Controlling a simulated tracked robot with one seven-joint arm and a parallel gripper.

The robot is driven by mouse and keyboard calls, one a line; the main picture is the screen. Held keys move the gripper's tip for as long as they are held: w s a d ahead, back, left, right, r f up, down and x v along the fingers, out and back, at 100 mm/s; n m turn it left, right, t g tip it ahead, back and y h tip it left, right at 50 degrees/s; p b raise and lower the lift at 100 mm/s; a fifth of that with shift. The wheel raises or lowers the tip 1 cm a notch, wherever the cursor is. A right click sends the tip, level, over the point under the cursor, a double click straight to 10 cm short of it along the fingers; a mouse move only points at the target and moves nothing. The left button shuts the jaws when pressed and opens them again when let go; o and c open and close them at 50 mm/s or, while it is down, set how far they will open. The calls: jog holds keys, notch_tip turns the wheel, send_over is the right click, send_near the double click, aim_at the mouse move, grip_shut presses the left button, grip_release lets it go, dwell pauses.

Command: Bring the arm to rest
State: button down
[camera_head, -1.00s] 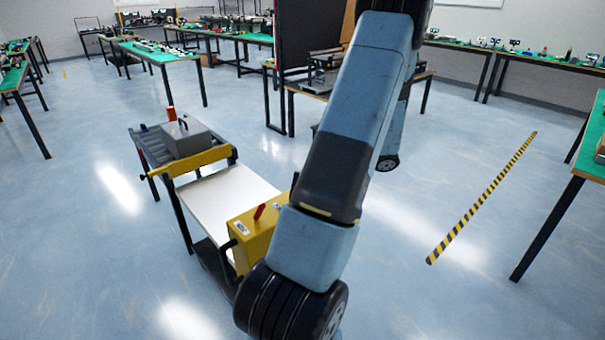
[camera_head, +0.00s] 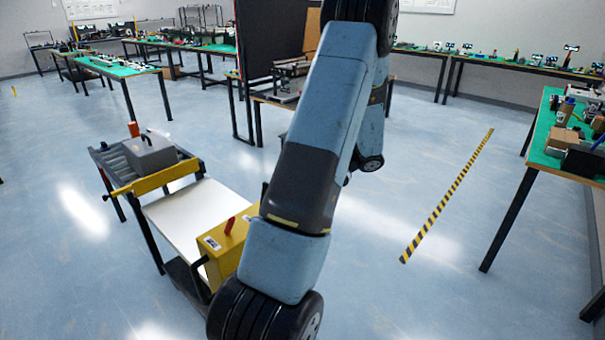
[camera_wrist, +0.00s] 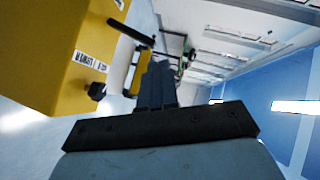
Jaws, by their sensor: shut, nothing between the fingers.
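My gripper (camera_wrist: 157,72) shows in the wrist view with its two dark fingers together and nothing between them. It is in the air, to the right of a yellow box (camera_wrist: 55,50) with white labels in that view. In the head view my blue-grey arm runs from top to bottom across the middle, bent at a large black joint near the bottom. My gripper does not show in the head view. The yellow box (camera_head: 228,258) stands beside the arm there, partly hidden by it.
A small conveyor with a white belt (camera_head: 188,215) stands left of the arm, with a grey case (camera_head: 150,155) on its far roller section. A green-topped table (camera_head: 543,140) is at the right edge. Open floor with a yellow-black stripe (camera_head: 450,192) lies between.

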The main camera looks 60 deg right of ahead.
dwell(0.5)
jog(key=w+a+r+n+g, duration=0.1)
jog(key=w+a+r+g, duration=0.25)
jog(key=a, duration=0.45)
jog(key=w+a+r+n+g+h, duration=0.1)
jog(key=w+a+r+n+g, duration=0.15)
jog(key=a+r, duration=0.4)
jog(key=w+a+r+n+g, duration=0.1)
jog(key=w+a+r+g, duration=0.2)
jog(key=a, duration=0.7)
jog(key=s+a+r+n+t+h, duration=0.1)
jog(key=s+a+r+h, duration=0.2)
jog(key=a, duration=0.7)
jog(key=s+a+r+n+t+h, duration=0.1)
jog(key=s+a+r+h, duration=0.3)
jog(key=a, duration=0.6)
jog(key=shift+s+a+r+n+t, duration=0.25)
jog(key=shift+s+r+n, duration=0.3)
jog(key=shift+s+r, duration=0.75)
